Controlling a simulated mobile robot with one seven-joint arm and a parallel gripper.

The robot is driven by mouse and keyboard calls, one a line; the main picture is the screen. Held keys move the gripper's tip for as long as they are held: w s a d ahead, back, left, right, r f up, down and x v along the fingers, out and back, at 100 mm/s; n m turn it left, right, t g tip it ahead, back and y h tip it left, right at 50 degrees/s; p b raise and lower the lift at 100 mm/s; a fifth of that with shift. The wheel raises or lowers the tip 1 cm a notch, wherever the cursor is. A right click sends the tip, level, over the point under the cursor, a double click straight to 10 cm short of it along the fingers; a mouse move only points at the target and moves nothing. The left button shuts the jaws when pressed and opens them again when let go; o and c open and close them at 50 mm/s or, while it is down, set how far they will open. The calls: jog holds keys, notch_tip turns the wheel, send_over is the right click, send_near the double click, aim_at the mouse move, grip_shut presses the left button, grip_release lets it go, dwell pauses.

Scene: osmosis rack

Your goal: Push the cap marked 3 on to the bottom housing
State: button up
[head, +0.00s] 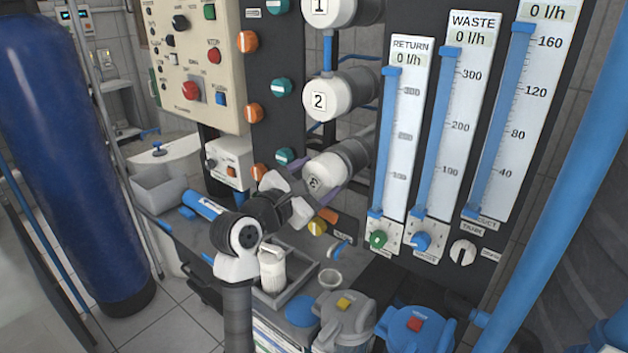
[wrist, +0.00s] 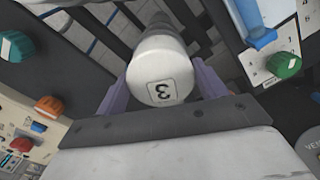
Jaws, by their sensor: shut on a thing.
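The white cap marked 3 (head: 321,174) is at the front end of the bottom housing (head: 357,150), lined up with it. In the wrist view the cap (wrist: 160,72) faces me, its 3 label upside down. My gripper (head: 340,168) has its purple fingers on either side of the cap and is shut on it. The fingers also show in the wrist view (wrist: 162,88). I cannot tell whether any gap is left between cap and housing; the cap's body hides the joint.
Above are housings with caps marked 2 (head: 320,100) and 1 (head: 322,10). Flow meters (head: 402,130) stand close to the right. Orange and teal knobs (head: 284,157) line the panel at left.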

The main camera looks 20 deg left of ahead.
jog(key=shift+w+d, duration=0.15)
jog(key=shift+w, duration=0.15)
jog(key=o, duration=1.1)
